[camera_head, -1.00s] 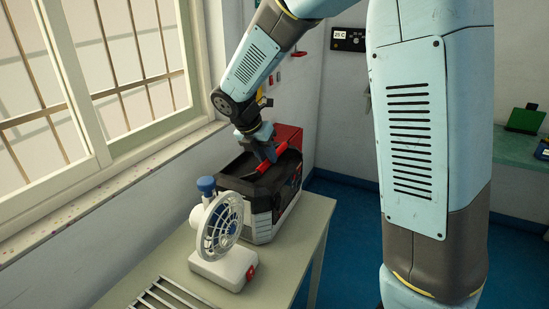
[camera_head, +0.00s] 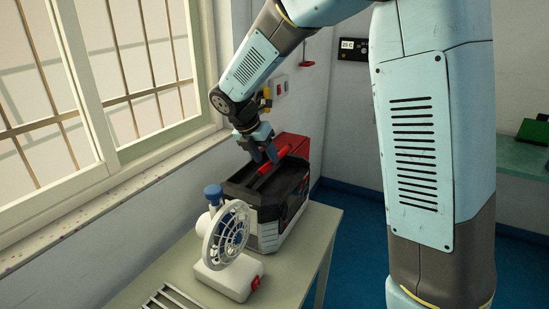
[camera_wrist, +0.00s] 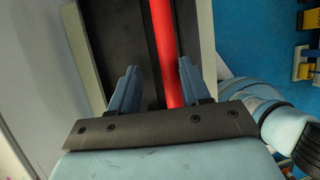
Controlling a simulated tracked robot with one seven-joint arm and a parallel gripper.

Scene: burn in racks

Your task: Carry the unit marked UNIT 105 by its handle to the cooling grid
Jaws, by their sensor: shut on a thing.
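The unit is a dark open-topped box with a pale lower side (camera_head: 268,238) and a red bar handle (camera_head: 275,165). It stands on the bench, and no UNIT 105 marking is legible. My gripper (camera_head: 267,158) reaches down from above and is shut on the red handle. In the wrist view, the handle (camera_wrist: 164,45) runs between my fingers (camera_wrist: 156,85), nearer the right one. A slatted metal grid (camera_head: 172,298), which looks like the cooling grid, lies at the near end of the bench, partly cut off by the picture edge.
A white fan (camera_head: 228,240) with a blue knob stands on the bench between the unit and the grid. A red box (camera_head: 291,145) is behind the unit. The window wall (camera_head: 130,215) borders the bench's left side. Blue floor (camera_head: 350,230) lies to the right.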

